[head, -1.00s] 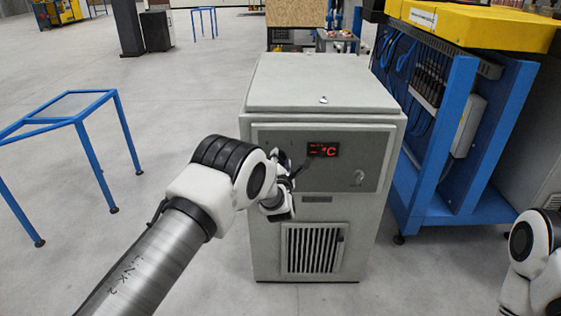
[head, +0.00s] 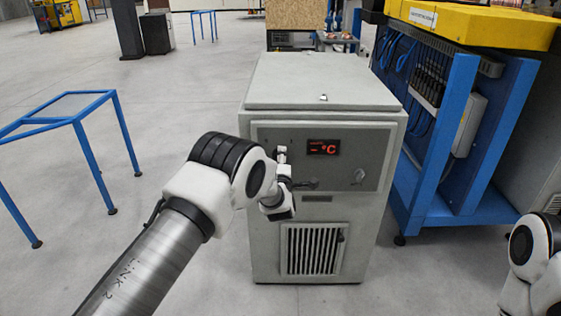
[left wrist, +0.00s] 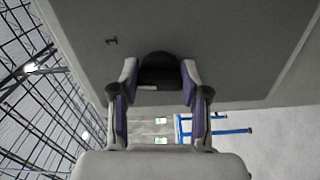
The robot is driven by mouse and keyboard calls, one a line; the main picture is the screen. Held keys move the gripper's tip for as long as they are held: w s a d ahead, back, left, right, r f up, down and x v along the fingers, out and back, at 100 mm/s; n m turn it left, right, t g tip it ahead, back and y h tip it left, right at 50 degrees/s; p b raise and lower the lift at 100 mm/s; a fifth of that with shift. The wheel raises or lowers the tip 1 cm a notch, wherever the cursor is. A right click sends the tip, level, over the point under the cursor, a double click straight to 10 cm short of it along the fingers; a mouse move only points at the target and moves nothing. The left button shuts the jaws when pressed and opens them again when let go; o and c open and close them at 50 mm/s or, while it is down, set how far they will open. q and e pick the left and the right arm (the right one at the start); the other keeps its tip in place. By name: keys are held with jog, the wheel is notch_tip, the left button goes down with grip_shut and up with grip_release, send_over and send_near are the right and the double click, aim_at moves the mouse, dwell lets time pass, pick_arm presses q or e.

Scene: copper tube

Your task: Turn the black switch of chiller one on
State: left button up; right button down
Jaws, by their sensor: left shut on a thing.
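The chiller (head: 323,215) is a grey cabinet with a front panel (head: 365,150), a lit red display (head: 323,147) reading a dash and °C, and a vent grille below. In the left wrist view the black switch (left wrist: 160,66) is a round dark knob on the grey panel, under a small mark like a 1 (left wrist: 111,41). My left gripper (head: 293,171) is at the left part of the panel. In the left wrist view its fingers (left wrist: 160,76) are shut on the switch, one on each side. In the head view the gripper hides the switch.
A blue frame bench (head: 455,150) with cables and a yellow top stands close on the right. A blue metal table (head: 80,120) stands at left on open grey floor. Part of my right arm shows at the lower right; its gripper is out of view.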

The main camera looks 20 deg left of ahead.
pick_arm(q)
jog(key=m, duration=0.3)
jog(key=shift+f+m, duration=0.15)
jog(key=shift+m, duration=0.15)
jog(key=shift+f+m+b, duration=0.15)
jog(key=shift+m+b, duration=0.15)
jog(key=shift+m, duration=1.7)
jog(key=o, duration=1.1)
jog(key=shift+o, duration=0.2)
jog(key=v, duration=1.2)
